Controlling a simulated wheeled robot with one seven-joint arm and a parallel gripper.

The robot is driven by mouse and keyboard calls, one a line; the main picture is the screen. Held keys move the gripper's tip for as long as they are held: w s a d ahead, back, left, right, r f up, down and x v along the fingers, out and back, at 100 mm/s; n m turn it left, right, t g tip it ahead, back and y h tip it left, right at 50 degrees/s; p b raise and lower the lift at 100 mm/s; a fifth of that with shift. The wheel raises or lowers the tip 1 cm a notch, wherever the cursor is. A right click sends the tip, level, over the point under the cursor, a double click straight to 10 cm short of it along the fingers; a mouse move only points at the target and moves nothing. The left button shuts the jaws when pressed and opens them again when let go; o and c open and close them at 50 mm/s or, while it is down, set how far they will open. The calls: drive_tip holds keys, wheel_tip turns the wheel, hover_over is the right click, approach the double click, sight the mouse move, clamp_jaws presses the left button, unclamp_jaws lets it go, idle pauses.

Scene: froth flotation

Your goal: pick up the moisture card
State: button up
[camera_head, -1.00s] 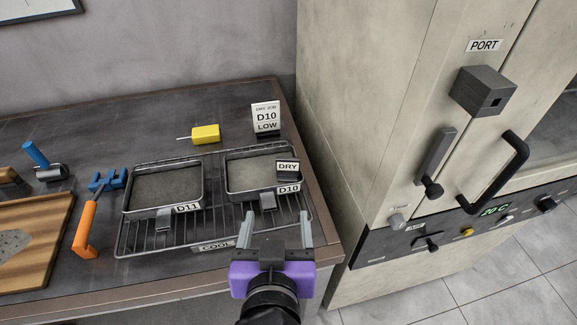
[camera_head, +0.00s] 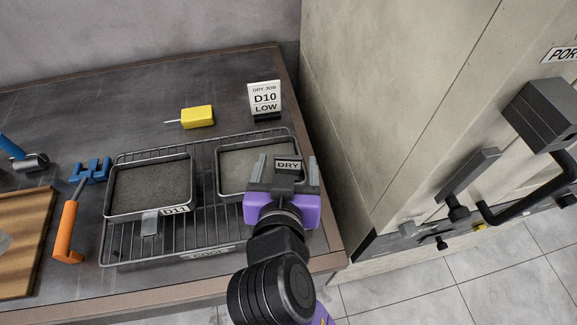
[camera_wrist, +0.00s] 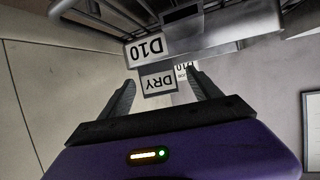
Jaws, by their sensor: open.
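A small dark card with a white DRY label (camera_head: 288,164) sits at the right front of the pan marked D10 (camera_head: 233,161). The DRY card also shows in the wrist view (camera_wrist: 172,82), upside down. My gripper (camera_head: 287,174) is open and at the D10 pan's front right, with its fingers to either side of the card in the picture. In the wrist view, my gripper (camera_wrist: 163,82) frames the card between its fingertips. I cannot tell whether a finger touches it. My gripper hides the pan's front right part.
A wire rack (camera_head: 207,203) holds both pans; the D11 pan (camera_head: 148,208) is on its left. A DRY JOB D10 LOW sign (camera_head: 265,100) and a yellow block (camera_head: 197,117) stand behind. A tall cabinet (camera_head: 390,90) with handles rises close at right.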

drive_tip(key=x, duration=0.4)
drive_tip(key=shift+w+d+p, duration=0.1)
drive_tip(key=shift+w+p, duration=0.15)
drive_tip(key=shift+p, duration=0.1)
drive_tip(key=shift+f, duration=0.1)
clamp_jaws()
